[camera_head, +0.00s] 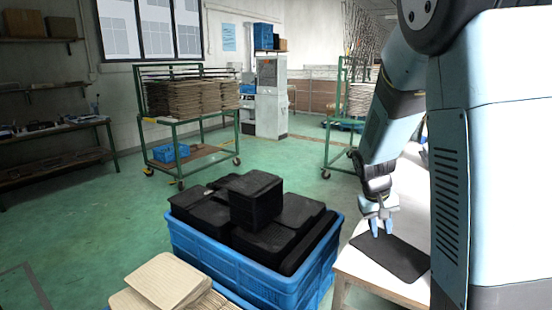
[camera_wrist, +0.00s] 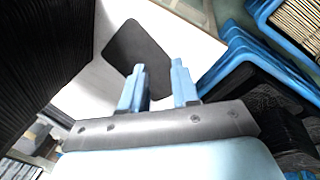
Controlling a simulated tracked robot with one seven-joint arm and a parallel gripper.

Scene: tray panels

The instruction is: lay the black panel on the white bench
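A flat black panel (camera_head: 402,259) lies on the white bench (camera_head: 352,264), near its front left part. In the wrist view the panel (camera_wrist: 136,45) lies flat on the white bench top (camera_wrist: 90,92), beyond my fingers. My gripper (camera_head: 381,229) points down over the panel's far left edge. In the wrist view the two blue fingers of my gripper (camera_wrist: 159,68) stand apart with nothing held between them. I cannot tell whether the fingertips touch the panel. Part of the bench is hidden behind my arm and body.
A blue crate (camera_head: 232,265) filled with black panels stands left of the bench. Tan panels (camera_head: 172,281) lie in another blue container in front. Green racks (camera_head: 178,122) with stacked tan panels stand farther back. The green floor at left is clear.

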